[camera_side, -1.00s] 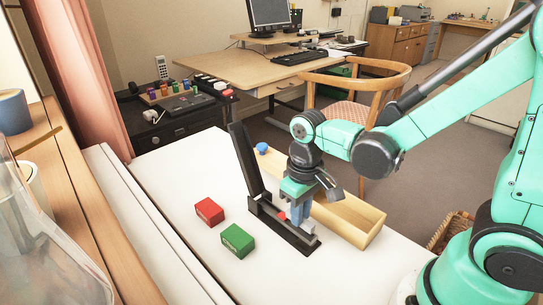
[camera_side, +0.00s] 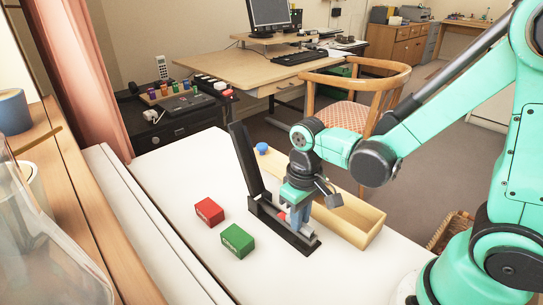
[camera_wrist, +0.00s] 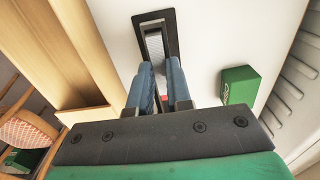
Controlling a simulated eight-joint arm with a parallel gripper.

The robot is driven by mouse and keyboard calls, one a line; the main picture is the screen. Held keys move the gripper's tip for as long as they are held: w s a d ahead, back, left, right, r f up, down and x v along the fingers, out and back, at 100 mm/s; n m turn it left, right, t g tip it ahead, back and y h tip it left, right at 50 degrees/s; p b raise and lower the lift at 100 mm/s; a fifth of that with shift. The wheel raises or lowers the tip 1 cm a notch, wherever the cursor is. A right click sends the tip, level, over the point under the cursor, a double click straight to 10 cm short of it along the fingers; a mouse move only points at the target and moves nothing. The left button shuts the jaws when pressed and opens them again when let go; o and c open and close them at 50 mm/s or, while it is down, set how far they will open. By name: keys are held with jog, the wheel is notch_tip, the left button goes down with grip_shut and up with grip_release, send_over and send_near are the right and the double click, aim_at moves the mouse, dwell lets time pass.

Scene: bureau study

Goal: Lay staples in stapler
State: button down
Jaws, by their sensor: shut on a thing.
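A black stapler (camera_side: 268,212) stands open on the white table, its long top arm (camera_side: 245,160) raised steeply. A small red part (camera_side: 282,215) shows in its base. My gripper (camera_side: 300,224) points down over the stapler base, its blue fingers shut on the staples, a grey strip (camera_side: 309,226) low at the channel. In the wrist view the fingers (camera_wrist: 161,66) lie either side of the channel, and the stapler's black end (camera_wrist: 168,17) shows beyond them. The fingers hide much of the strip, and I cannot tell whether it touches the channel floor.
A red box (camera_side: 209,211) and a green box (camera_side: 237,241) lie left of the stapler. A long open wooden tray (camera_side: 372,235) stands close on its right. A small blue object (camera_side: 262,147) is near the tray's far end. The table's left part is clear.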

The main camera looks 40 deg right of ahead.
jog(key=shift+f, duration=0.3)
dwell(0.5)
jog(key=c, duration=0.8)
grip_release()
jog(key=shift+c, duration=0.2)
jog(key=shift+o, duration=0.2)
jog(key=o, duration=0.5)
jog(key=shift+r, duration=4)
